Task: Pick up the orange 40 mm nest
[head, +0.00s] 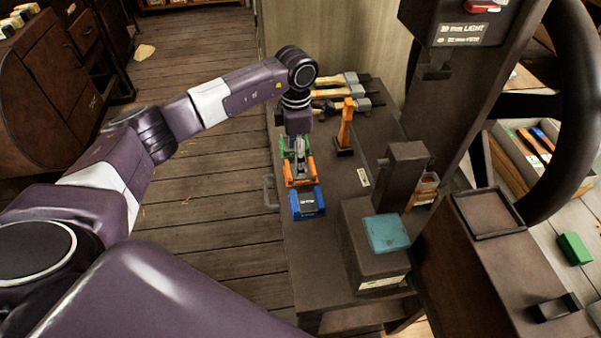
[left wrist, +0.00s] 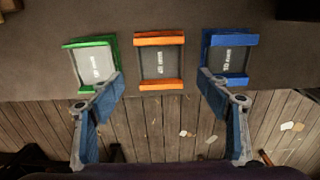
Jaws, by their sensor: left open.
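The orange nest (left wrist: 160,62) lies in the middle of a row on the bench, a grey plate between two orange rails with a printed label. The green nest (left wrist: 92,62) is on its left and the blue nest (left wrist: 232,58) on its right. My left gripper (left wrist: 160,78) is open and empty, its fingers spread wide on either side of the orange nest, one tip near the green nest and one near the blue. In the head view, the gripper partly hides the orange nest (head: 290,180); the blue nest (head: 308,203) shows in front. My right gripper is out of view.
An orange upright piece (head: 346,126) stands right of the row, with several hammers (head: 345,92) behind. A block with a teal top (head: 386,233) and the press with its large handwheel (head: 575,110) are to the right. The bench edge runs close beside the nests.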

